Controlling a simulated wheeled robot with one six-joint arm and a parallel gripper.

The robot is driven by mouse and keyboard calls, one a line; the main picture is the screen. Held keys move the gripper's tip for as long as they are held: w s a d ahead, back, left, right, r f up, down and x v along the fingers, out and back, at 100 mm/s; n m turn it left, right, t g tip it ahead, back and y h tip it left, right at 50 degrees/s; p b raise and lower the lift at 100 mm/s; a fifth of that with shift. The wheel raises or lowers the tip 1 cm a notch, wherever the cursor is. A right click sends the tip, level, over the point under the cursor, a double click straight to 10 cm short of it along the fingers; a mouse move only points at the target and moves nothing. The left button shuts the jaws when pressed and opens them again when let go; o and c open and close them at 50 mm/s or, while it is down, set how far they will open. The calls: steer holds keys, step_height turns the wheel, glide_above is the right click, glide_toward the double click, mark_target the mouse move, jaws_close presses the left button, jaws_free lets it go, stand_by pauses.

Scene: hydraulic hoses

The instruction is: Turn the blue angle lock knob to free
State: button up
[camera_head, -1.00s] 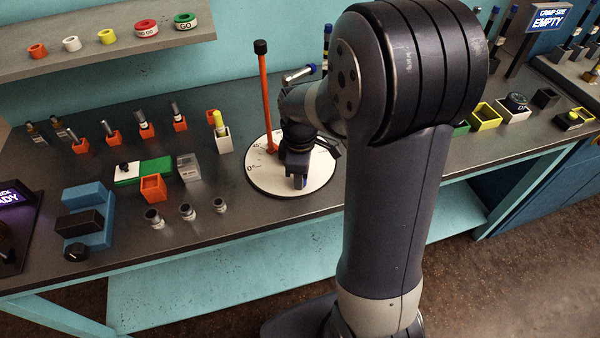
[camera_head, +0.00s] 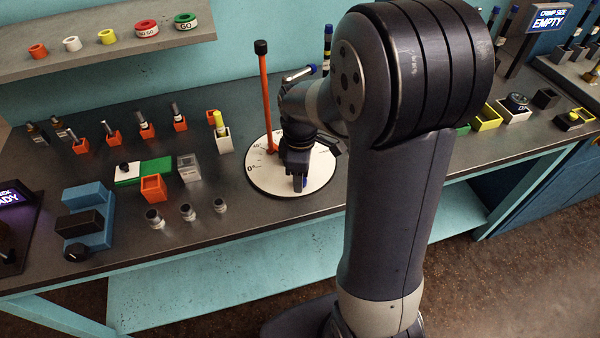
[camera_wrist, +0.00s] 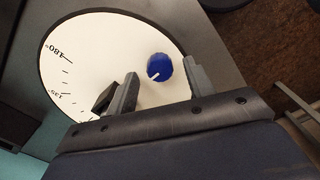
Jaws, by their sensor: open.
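The blue knob (camera_wrist: 159,67) with a white pointer mark sits on the white round dial plate (camera_wrist: 90,50) in the wrist view. The pointer mark points to the lower left in that view. My gripper (camera_wrist: 160,72) is open, with one finger on each side of the knob. I cannot tell whether either finger touches it. In the head view my gripper (camera_head: 298,168) points down over the front part of the dial plate (camera_head: 262,178) and largely hides the knob.
An orange lever (camera_head: 267,105) with a black top stands upright at the dial's back left. A dark block (camera_wrist: 105,98) lies beside my left finger in the wrist view. Small orange holders and metal fittings (camera_head: 187,211) stand left of the dial.

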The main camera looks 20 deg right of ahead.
step_height(320, 180, up, 10)
stand_by(0.4)
step_height(320, 180, down, 11)
steer(key=shift+r, duration=0.2)
stand_by(0.4)
stand_by(0.5)
